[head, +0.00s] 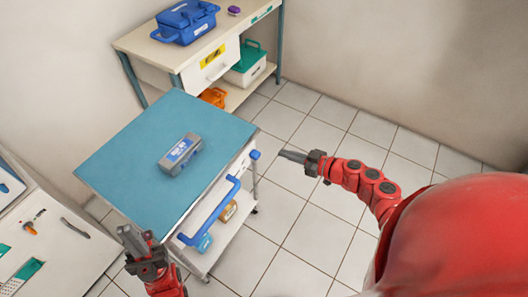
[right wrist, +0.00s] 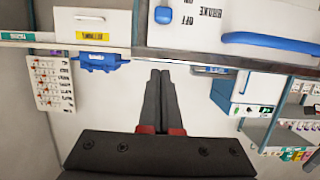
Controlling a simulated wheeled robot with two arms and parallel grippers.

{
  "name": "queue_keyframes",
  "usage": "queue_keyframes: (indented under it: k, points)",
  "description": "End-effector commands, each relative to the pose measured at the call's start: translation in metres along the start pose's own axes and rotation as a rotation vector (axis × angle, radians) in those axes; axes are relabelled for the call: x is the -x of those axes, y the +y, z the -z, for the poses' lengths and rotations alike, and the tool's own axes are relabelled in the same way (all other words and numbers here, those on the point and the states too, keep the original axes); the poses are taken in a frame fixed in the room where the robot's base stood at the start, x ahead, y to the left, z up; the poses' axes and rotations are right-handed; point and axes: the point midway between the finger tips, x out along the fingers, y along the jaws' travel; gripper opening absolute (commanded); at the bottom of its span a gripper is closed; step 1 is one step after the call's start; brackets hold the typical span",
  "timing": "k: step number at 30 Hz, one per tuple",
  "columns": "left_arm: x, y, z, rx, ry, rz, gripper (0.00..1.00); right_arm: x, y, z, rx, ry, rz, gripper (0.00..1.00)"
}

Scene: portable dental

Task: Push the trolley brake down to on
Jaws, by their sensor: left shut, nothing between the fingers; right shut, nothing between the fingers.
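The trolley (head: 110,165) has a blue top with a grey box (head: 180,154) on it and a blue handle (head: 213,210) along its front. The blue brake lever (head: 254,154) sticks out at the trolley's right corner. In the right wrist view the brake lever (right wrist: 163,15) shows at the top, beside upside-down BRAKE and OFF lettering (right wrist: 200,14). My right gripper (head: 283,154) is shut and empty, to the right of the lever and apart from it; its fingers (right wrist: 160,74) point up the wrist view. My left gripper (head: 125,232) is shut and empty near the trolley's front left corner.
A bench (head: 148,45) behind holds a blue case (head: 185,22) and a small purple item (head: 234,10). A green-lidded box (head: 245,65) and an orange item (head: 213,96) are underneath. A white surface with tools (head: 50,250) is at left. Tiled floor right of the trolley is clear.

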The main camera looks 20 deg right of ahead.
Motion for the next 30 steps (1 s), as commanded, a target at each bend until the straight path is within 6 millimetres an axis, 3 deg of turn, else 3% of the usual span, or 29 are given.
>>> queue_keyframes:
  k: [8, 21, 24, 30]
  points:
    - [0.001, 0.0, 0.0, 0.0, 0.0, 0.0, 0.0, -0.016, -0.001, 0.001, 0.002, 0.002, 0.004, 0.0]
    - [-0.002, 0.0, 0.0, 0.0, 0.0, 0.0, 0.0, -0.105, -0.001, -0.002, -0.003, 0.004, 0.002, 0.0]
    - [0.0, 0.0, 0.0, 0.0, 0.0, 0.0, 0.0, -0.106, 0.0, -0.021, -0.005, 0.002, -0.004, 0.0]
    - [0.002, 0.0, 0.0, 0.0, 0.0, 0.0, 0.0, -0.109, -0.001, -0.036, -0.001, 0.001, 0.0, 0.0]
